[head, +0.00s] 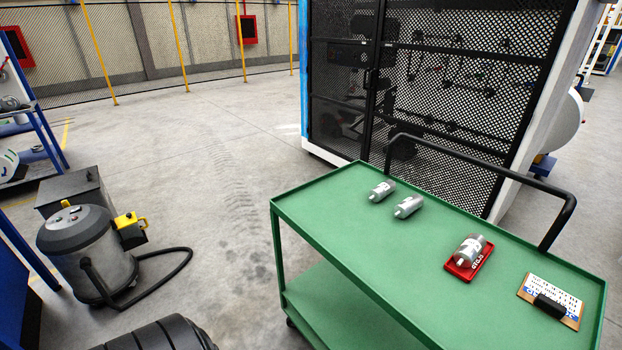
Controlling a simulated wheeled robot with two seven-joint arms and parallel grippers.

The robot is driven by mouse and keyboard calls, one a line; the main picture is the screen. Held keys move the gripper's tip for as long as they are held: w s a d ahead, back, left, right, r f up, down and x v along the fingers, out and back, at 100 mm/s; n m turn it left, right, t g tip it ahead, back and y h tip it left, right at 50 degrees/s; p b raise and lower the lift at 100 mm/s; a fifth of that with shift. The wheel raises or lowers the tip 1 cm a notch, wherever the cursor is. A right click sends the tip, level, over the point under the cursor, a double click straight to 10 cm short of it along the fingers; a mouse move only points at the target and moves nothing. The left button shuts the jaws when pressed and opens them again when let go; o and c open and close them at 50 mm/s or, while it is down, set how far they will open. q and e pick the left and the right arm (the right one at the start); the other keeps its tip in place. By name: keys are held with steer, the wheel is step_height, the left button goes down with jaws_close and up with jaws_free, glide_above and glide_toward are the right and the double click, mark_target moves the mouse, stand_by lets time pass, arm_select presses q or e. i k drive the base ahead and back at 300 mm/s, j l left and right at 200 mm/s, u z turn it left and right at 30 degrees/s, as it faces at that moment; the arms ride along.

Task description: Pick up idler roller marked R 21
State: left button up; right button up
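Three silver rollers with white labels are on a green cart (330,215). One roller (382,191) lies near the cart's far left end. A second roller (408,206) lies just to its right, a small gap apart. A third roller (469,249) rests on a red tray (455,272) farther right. The markings on the rollers are too small to read, so I cannot tell which one is R 21. Neither of my grippers shows in the head view.
A clipboard (563,297) with a black object (549,306) lies at the cart's right end. A black handle (480,150) rises along the back. A mesh cage (460,80) stands behind. A vacuum (85,250) with a hose stands left. Floor between is clear.

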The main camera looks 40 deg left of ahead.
mark_target(377, 193)
steer(key=u, duration=0.9)
steer(key=i+j+u, duration=0.5)
steer(key=j, duration=0.35)
steer(key=i+j+u, duration=1)
steer(key=i, duration=0.35)
steer(key=i+z, duration=0.75)
steer(key=z, duration=0.15)
steer(key=i+j+z, duration=0.2)
steer(key=i+z, duration=0.15)
steer(key=z, duration=0.15)
